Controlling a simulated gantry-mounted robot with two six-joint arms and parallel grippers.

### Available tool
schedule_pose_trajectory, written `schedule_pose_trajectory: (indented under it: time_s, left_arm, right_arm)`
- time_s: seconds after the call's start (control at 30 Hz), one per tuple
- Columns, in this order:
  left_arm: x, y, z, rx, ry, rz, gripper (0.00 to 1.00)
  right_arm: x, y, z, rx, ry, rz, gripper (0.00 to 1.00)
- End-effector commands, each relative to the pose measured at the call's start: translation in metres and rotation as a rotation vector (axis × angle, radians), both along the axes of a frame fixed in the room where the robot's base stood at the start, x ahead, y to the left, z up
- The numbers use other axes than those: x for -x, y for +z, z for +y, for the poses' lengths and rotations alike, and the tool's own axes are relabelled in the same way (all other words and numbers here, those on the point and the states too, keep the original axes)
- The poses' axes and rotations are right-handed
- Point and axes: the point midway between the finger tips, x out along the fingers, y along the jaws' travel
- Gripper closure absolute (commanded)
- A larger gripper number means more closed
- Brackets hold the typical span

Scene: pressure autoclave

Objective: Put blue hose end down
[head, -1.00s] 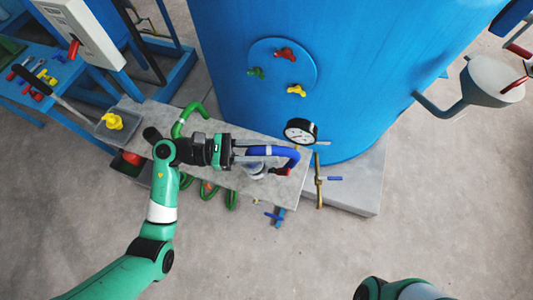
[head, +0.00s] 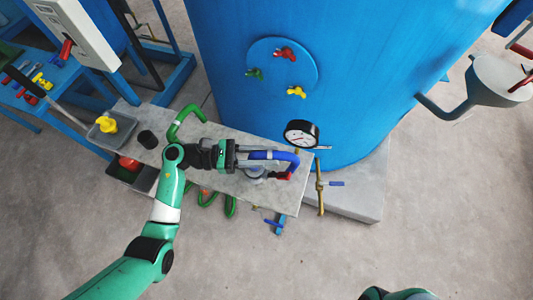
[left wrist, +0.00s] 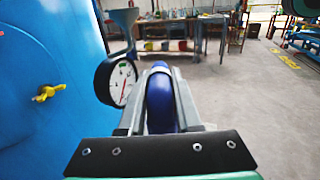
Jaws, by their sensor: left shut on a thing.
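The blue hose (head: 287,157) arches over the right part of the grey bench, and its end with a red tip (head: 282,176) points down and left. My left gripper (head: 264,154) is shut on the blue hose, its fingers pointing right. In the left wrist view the blue hose (left wrist: 160,100) stands between the two fingers. A grey round object (head: 254,173) lies below the fingers, partly hidden. I cannot tell whether the red tip touches the bench. My right gripper is out of view; only part of that arm shows at the bottom.
A pressure gauge (head: 300,134) stands close behind the hose, beside the blue tank (head: 350,70). A brass valve (head: 320,187) is at the bench's right end. A green hose (head: 184,120), black cylinder (head: 148,139) and grey tray (head: 112,135) are to the left.

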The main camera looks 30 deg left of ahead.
Motion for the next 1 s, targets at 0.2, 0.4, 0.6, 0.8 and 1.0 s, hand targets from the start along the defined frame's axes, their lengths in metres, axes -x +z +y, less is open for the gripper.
schedule_pose_trajectory:
  time_s: [0.2,0.4,0.6,0.8,1.0]
  left_arm:
    - [0.0,-0.002,0.0,0.0,0.0,0.0,0.44]
    - [0.0,-0.002,0.0,0.0,0.0,0.0,0.38]
    - [0.0,0.004,0.0,0.0,0.0,0.0,0.38]
    - [0.014,0.004,0.03,0.001,0.006,0.0,0.38]
    - [0.038,0.003,0.075,0.0,0.005,0.0,0.38]
  right_arm:
    - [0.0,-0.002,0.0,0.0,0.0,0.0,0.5]
    - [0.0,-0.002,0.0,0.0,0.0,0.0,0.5]
    - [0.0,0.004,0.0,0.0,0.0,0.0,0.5]
    - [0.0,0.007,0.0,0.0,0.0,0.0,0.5]
    - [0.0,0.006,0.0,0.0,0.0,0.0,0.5]
